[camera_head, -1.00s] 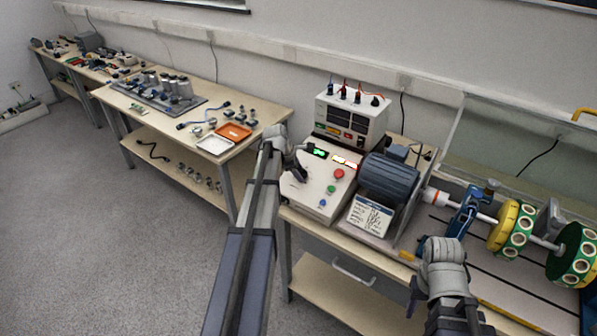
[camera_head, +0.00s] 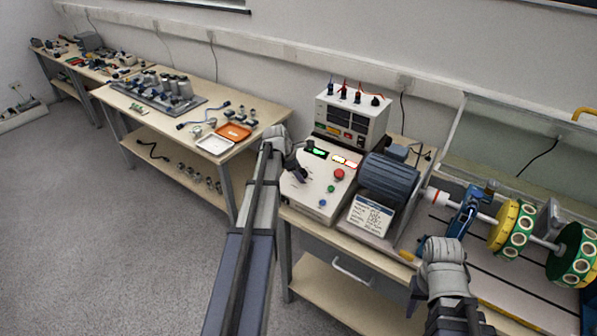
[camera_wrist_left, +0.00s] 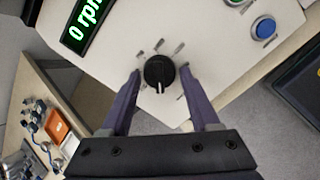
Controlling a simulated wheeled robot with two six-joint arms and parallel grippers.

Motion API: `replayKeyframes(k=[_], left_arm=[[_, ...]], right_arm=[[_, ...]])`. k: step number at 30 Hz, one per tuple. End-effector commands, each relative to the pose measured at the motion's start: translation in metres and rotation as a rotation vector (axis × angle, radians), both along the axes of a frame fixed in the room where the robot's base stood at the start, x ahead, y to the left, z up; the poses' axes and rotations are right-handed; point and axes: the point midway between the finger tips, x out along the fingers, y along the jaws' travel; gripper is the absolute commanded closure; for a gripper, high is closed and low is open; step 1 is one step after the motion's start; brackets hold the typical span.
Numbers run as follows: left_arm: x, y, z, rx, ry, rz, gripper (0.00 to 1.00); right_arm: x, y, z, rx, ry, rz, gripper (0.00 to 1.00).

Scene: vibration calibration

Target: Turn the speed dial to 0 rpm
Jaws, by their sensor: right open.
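The speed dial, a round black knob (camera_wrist_left: 159,72) with a white pointer line, sits on the white control box (camera_head: 318,205). In the left wrist view its pointer line points down, towards my gripper's body, and short grey marks surround it. The green display (camera_wrist_left: 86,22) reads 0 rpm; it also shows in the head view (camera_head: 316,153). My left gripper (camera_wrist_left: 160,76) is open, with one finger on each side of the dial and a gap to both. In the head view, my left gripper hides the dial. My right gripper (camera_head: 412,300) hangs low, before the bench front.
A red button (camera_head: 339,174), a green button and a blue button (camera_wrist_left: 263,28) are near the dial. A meter unit (camera_head: 350,113) stands behind the box. The motor (camera_head: 389,178) and a shaft with green-and-yellow discs (camera_head: 513,229) stand to the right.

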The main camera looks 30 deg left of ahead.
Motion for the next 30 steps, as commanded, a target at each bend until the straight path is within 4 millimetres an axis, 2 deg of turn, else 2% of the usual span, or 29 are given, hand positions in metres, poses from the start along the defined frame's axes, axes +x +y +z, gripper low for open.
replayKeyframes(k=[1, 4, 17, 30], left_arm=[[0.0, 0.0, 0.0, 0.0, 0.0, 0.0, 0.31], [0.0, 0.0, 0.0, 0.001, -0.001, -0.001, 0.2], [-0.003, 0.0, 0.008, 0.001, -0.001, -0.001, 0.2], [-0.028, 0.004, 0.059, 0.001, -0.001, 0.0, 0.2]], right_arm=[[0.0, 0.0, 0.0, 0.0, 0.0, 0.0, 0.5], [0.0, 0.0, 0.0, 0.0, 0.0, 0.0, 0.5], [0.0, 0.0, 0.007, 0.0, 0.0, 0.0, 0.5], [0.0, 0.0, 0.059, 0.0, 0.0, 0.0, 0.5]])
